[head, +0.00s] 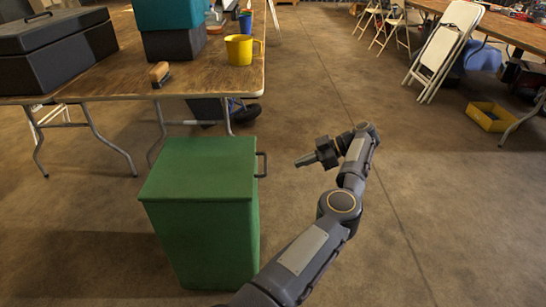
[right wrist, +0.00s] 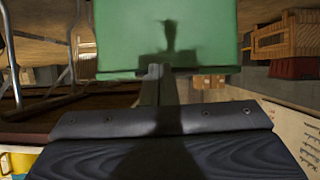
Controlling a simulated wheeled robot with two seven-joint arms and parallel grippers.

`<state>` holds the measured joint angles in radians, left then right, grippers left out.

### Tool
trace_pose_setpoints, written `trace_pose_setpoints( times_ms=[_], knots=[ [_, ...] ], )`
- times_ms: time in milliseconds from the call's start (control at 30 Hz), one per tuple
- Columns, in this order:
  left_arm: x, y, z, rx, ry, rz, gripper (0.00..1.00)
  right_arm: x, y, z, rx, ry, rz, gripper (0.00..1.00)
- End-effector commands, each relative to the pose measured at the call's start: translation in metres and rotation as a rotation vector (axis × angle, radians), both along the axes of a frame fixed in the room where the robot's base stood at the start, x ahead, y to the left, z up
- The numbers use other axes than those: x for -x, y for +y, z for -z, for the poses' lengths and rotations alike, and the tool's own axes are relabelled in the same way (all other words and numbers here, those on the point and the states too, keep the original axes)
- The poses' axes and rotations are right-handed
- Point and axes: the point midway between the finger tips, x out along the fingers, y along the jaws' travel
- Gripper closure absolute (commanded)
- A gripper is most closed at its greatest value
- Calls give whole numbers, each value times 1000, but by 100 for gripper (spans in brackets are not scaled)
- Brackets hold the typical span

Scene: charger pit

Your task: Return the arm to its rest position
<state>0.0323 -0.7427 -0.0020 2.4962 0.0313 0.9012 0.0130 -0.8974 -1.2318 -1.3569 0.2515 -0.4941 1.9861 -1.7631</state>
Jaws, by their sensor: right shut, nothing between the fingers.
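My right arm comes in from the bottom of the head view and reaches forward over open floor, bent at the elbow. My right gripper (head: 303,160) points left, to the right of the green bin (head: 200,168) and its dark side handle (head: 262,164), apart from both. It is shut and empty. In the right wrist view the closed fingers (right wrist: 155,82) point toward the green bin (right wrist: 200,35), which bears a dark shadow. My left arm and gripper are not in view.
A wooden table (head: 200,76) holds a yellow mug (head: 239,50), a brush (head: 159,74) and dark toolboxes (head: 55,42). A folding chair (head: 446,48) and a yellow crate (head: 492,116) are at the right. The concrete floor (head: 420,190) right of my arm is clear.

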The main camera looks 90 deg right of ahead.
Motion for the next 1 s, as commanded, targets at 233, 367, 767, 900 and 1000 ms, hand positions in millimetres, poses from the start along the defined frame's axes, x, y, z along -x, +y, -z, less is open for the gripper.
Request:
trace_pose_setpoints(
  times_ms=[233, 367, 767, 900, 1000],
  knots=[
    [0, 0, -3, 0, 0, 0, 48, 5, 0, 4, -1, 0, 0, 100],
    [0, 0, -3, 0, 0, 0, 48, 5, 0, 4, -1, 0, 0, 100],
    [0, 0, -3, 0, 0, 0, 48, -74, 27, -148, 51, -103, -4, 100],
    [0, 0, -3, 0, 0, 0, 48, -129, 80, -224, 47, -124, -35, 100],
    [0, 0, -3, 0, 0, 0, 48, -171, 131, -263, 30, -113, -66, 100]
  ],
)
